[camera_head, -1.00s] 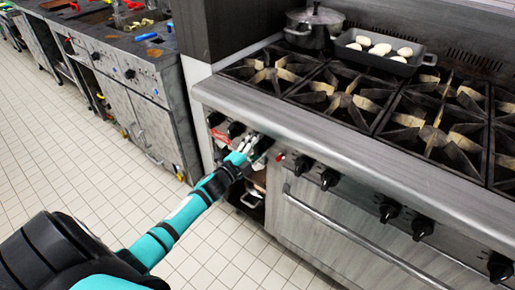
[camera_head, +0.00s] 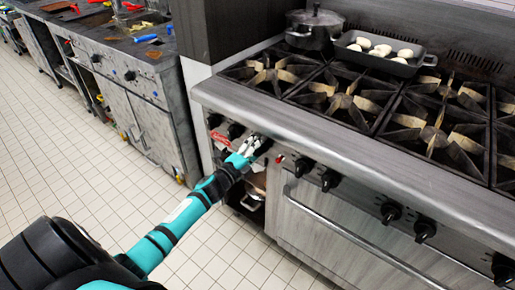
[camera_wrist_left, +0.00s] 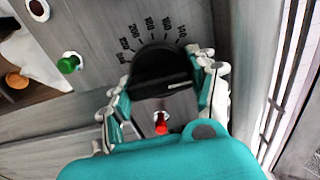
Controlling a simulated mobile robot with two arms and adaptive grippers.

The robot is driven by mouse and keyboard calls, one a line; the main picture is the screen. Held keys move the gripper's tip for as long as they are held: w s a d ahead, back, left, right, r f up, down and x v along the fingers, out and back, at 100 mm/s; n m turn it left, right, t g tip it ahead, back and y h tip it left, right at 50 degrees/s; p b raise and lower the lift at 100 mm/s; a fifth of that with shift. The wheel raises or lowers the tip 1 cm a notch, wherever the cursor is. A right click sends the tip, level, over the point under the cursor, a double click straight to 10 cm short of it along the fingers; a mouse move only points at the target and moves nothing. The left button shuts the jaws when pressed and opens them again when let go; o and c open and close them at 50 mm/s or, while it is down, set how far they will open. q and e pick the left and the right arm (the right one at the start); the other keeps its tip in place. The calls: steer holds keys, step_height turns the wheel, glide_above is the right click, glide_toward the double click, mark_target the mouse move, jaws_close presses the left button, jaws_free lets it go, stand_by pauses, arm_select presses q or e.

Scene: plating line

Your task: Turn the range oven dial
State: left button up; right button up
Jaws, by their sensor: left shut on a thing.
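The range (camera_head: 350,135) stands at the right in the head view, with a row of black knobs on its front. My left gripper (camera_head: 251,146) is at the left part of that front panel. In the left wrist view the black oven dial (camera_wrist_left: 158,63) has temperature numbers printed around its upper edge. There, my left gripper's fingers (camera_wrist_left: 160,98) sit on both sides of the dial and are shut on it. In the head view the gripper mostly hides the dial. My right gripper is not in view.
A lidded pot (camera_head: 314,28) and a dark tray (camera_head: 372,62) with several pale round pieces stand on the burners. The oven door handle (camera_head: 360,240) runs below the knobs. A pan (camera_head: 252,203) sits in an open compartment under my gripper. The tiled floor is clear.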

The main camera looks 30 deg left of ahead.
arm_select(q)
steer(key=o, duration=1.1)
steer(key=s, duration=0.8)
steer(key=s+a, duration=0.1)
steer(key=s, duration=0.3)
steer(key=shift+f, duration=0.15)
steer(key=s+d+f+n+g+y+p, duration=0.1)
steer(key=s+f+n+g, duration=0.4)
steer(key=f, duration=0.8)
steer(key=s+d+f+n+g+y+p, duration=0.15)
steer(key=s+f+n, duration=0.35)
steer(key=f, duration=0.8)
steer(key=s+d+f+n+g+p, duration=0.1)
steer(key=s+d+f+n+g, duration=0.1)
steer(key=s, duration=0.8)
steer(key=s+d+f+n+g+h+p, duration=0.1)
steer(key=s+d+f+n+g, duration=0.1)
steer(key=s+d+f+g, duration=0.3)
steer(key=s+d+f+n+g+p, duration=0.1)
steer(key=s+d+f, duration=0.4)
steer(key=s+f, duration=0.5)
steer(key=shift+s+d+f+n+g, duration=0.1)
steer(key=shift+s+n+g, duration=0.45)
steer(key=shift+s, duration=1.1)
steer(key=shift+s+n+g, duration=0.25)
steer(key=shift+s+g, duration=0.45)
steer(key=shift+s, duration=0.95)
